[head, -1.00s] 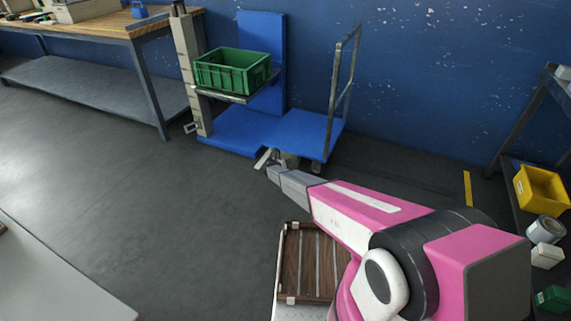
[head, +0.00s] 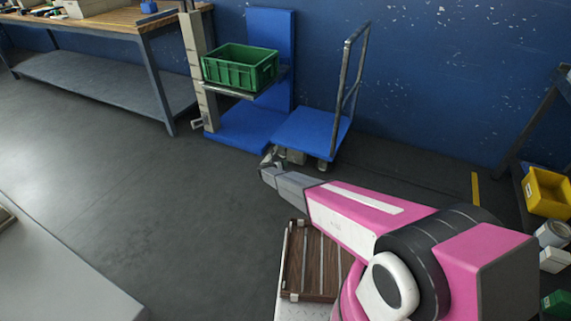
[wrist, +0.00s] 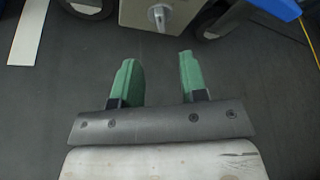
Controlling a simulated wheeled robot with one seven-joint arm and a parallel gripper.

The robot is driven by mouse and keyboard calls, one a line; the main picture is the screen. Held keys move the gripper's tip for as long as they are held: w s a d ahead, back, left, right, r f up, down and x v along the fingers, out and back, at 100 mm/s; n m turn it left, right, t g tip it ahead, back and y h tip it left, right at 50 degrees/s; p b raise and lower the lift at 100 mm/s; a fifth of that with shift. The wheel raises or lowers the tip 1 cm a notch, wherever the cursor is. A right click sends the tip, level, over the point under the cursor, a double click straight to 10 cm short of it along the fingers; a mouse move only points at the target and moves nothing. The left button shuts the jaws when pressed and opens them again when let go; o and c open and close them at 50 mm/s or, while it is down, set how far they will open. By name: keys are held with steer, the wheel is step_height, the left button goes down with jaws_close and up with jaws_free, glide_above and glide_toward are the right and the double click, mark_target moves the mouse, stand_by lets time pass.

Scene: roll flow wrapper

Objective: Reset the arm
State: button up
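My gripper (wrist: 156,72) shows in the wrist view with two green fingers spread apart and nothing between them. Dark floor lies below and beyond the fingers. In the head view my pink and grey arm reaches forward from the lower right, and my gripper (head: 270,160) is at its far end, in front of the blue cart. The gripper is small there and its fingers are hard to make out.
A blue platform cart (head: 303,132) with a metal handle and a green crate (head: 240,72) on a lift stand ahead. A workbench (head: 100,30) is at the left back, a yellow bin (head: 548,192) at the right. A grey table (head: 55,270) fills the lower left. Open floor lies between.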

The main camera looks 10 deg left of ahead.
steer(key=shift+a, duration=0.1)
stand_by(0.3)
steer(key=s+d+r+m+g, duration=0.4)
steer(key=s+d+r+m, duration=0.5)
steer(key=d+r, duration=0.3)
steer(key=s+d+r+m+g, duration=0.4)
steer(key=s+d+r+m, duration=0.6)
steer(key=d, duration=0.4)
steer(key=s+d+r+m+g+y, duration=0.2)
steer(key=s+r+m, duration=0.6)
steer(key=s, duration=0.5)
steer(key=s+d+r+m+g+y, duration=0.2)
steer(key=s+d+r+m+y, duration=0.3)
steer(key=s+r, duration=0.7)
steer(key=s+d+m, duration=0.1)
steer(key=d+m, duration=0.1)
steer(key=m, duration=0.2)
steer(key=shift+y, duration=0.3)
